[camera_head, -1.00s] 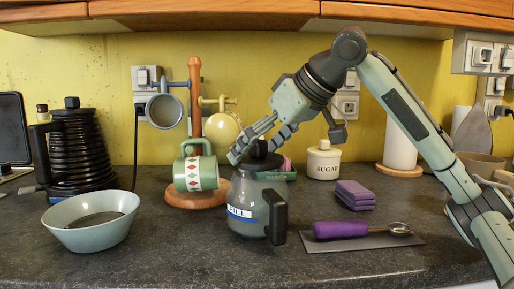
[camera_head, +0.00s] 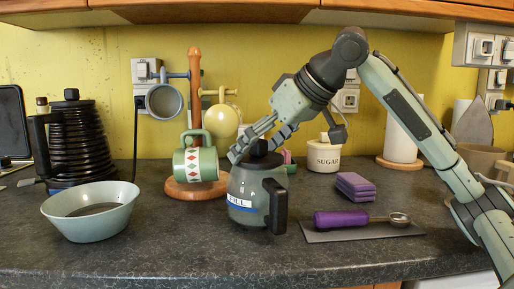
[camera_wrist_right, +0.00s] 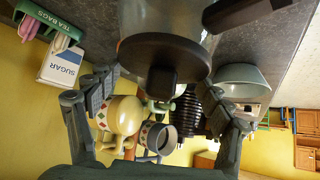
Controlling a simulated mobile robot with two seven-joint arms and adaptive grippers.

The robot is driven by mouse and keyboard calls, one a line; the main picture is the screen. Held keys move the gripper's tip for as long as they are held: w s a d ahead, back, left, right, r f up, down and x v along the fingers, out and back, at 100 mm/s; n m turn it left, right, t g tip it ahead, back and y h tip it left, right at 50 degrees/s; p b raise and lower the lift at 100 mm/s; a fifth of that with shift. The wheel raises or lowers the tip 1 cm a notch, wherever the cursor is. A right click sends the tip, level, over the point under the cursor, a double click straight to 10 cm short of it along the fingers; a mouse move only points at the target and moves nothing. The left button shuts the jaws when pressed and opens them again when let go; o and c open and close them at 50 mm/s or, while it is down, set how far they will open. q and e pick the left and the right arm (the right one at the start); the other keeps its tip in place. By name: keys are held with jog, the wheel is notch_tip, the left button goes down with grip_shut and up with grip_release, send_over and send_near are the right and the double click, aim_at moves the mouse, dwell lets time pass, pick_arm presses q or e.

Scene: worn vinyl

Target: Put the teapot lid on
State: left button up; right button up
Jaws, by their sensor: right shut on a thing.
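The teapot (camera_head: 245,205) is a grey-green pot with a white and blue label and a black handle, upright on the counter. The dark lid (camera_head: 262,160) is over its mouth; I cannot tell whether it is fully seated. My right gripper (camera_head: 257,146) reaches down from the right and is shut on the lid, its fingers to either side of the knob. In the right wrist view the round black lid (camera_wrist_right: 165,55) with its knob is in front of the pot body (camera_wrist_right: 160,15). My left gripper is not in view.
A mug tree (camera_head: 194,90) with a patterned mug (camera_head: 195,165) stands behind left, a pale bowl (camera_head: 92,222) far left. At right are a purple-handled scoop (camera_head: 342,219) on a dark mat, purple sponges (camera_head: 355,185) and a sugar jar (camera_head: 323,157). The front counter is clear.

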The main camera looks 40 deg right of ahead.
aim_at(265, 140)
jog(key=shift+f, duration=0.2)
jog(key=o, duration=1.1)
jog(key=shift+o, duration=0.2)
jog(key=shift+s+d+r, duration=0.1)
jog(key=shift+s+r, duration=0.1)
jog(key=shift+r, duration=0.2)
jog(key=shift+p+v, duration=1.1)
jog(key=shift+v, duration=0.75)
jog(key=v, duration=1.2)
